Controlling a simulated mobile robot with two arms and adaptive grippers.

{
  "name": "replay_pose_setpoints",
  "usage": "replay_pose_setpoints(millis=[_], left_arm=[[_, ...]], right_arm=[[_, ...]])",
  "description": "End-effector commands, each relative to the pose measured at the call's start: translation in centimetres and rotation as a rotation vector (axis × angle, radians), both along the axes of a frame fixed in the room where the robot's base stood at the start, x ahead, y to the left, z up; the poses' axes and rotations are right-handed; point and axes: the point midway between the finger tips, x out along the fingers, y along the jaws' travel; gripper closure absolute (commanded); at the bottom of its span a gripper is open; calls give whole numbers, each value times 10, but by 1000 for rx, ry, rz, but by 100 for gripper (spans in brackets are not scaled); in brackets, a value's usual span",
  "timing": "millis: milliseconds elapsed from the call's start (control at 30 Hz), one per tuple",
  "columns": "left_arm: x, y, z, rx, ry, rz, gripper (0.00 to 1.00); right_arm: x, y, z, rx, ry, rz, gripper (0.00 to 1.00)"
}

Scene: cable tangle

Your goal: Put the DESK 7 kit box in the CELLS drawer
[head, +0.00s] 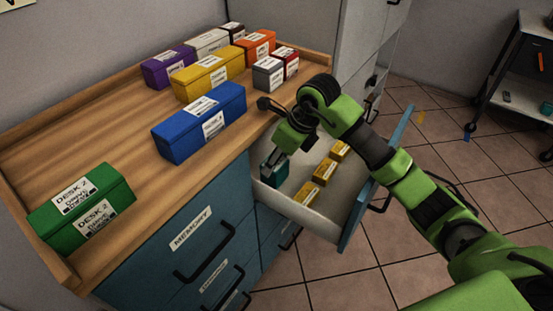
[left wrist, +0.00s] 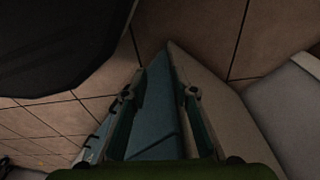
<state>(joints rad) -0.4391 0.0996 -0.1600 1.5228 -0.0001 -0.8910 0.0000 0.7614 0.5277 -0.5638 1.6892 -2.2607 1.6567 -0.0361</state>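An open drawer (head: 318,222) with pale inner walls extends from the blue cabinet. Its front label is out of sight, so I cannot confirm it as CELLS. Inside, a small teal box (head: 272,172) sits at the left and several yellow boxes (head: 306,194) to its right. My right gripper (head: 283,148) points down over the teal box, at or very near its top; its grip is hard to see. My left gripper (left wrist: 160,98) is open and empty in the left wrist view, outside the head view. No readable DESK 7 label shows.
On the wooden top are a green DESK 2 box (head: 82,208), a blue box (head: 198,121), a yellow box (head: 208,74) and several others at the back. A drawer labelled MEMORY (head: 190,228) is shut.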

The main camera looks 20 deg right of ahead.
Motion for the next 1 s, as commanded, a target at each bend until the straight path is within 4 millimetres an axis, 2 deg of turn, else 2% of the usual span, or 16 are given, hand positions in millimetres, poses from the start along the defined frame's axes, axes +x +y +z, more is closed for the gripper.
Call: replay_pose_setpoints(millis=[800, 833, 867, 900, 1000], left_arm=[[20, -3, 26, -4, -32, 2, 74], [20, -3, 26, -4, -32, 2, 74], [20, -3, 26, -4, -32, 2, 74], [19, -3, 26, -4, -31, 2, 74], [18, -2, 25, -4, -29, 2, 74]], right_arm=[[0, 0, -9, 0, 0, 0, 83], [0, 0, -9, 1, 1, 0, 54], [0, 0, -9, 1, 1, 0, 46], [0, 0, -9, 1, 1, 0, 39], [0, 0, -9, 0, 0, 0, 39]])
